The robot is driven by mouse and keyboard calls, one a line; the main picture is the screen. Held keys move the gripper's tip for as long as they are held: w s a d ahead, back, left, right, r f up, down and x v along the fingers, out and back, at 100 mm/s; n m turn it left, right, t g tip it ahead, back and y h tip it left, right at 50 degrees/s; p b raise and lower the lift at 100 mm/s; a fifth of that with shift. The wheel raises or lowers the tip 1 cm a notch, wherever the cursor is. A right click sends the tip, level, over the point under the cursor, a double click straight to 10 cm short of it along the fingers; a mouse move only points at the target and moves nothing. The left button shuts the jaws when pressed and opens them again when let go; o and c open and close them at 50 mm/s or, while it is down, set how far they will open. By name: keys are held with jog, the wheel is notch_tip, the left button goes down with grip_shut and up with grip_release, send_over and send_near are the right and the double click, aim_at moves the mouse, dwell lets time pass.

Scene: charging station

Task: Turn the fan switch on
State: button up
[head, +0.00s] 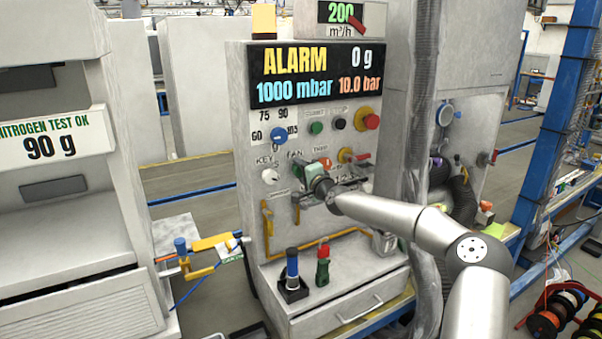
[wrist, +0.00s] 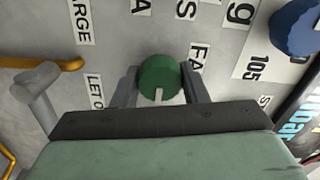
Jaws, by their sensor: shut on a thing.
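The fan switch (wrist: 160,76) is a round green knob with a pale mark, on the grey panel beside a partly cut-off label starting "FA". In the wrist view the two dark fingers of my gripper (wrist: 159,92) stand on either side of the knob and are shut on it. The knob's pale mark points toward my palm. In the head view my gripper (head: 303,173) is against the panel just below the "FAN" label, and it hides most of the switch.
The alarm display (head: 318,74) sits above the panel's controls. A blue knob (head: 278,135), a white key knob (head: 270,177) and a red button (head: 372,121) are close by. Yellow pipes (head: 267,225) run below.

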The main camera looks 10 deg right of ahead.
jog(key=o, duration=1)
jog(key=shift+c, duration=0.2)
jog(key=b+v, duration=0.2)
jog(key=v, duration=1.5)
jog(key=shift+s+d+b, duration=0.15)
jog(key=shift+s+b, duration=0.05)
jog(key=shift+b, duration=0.15)
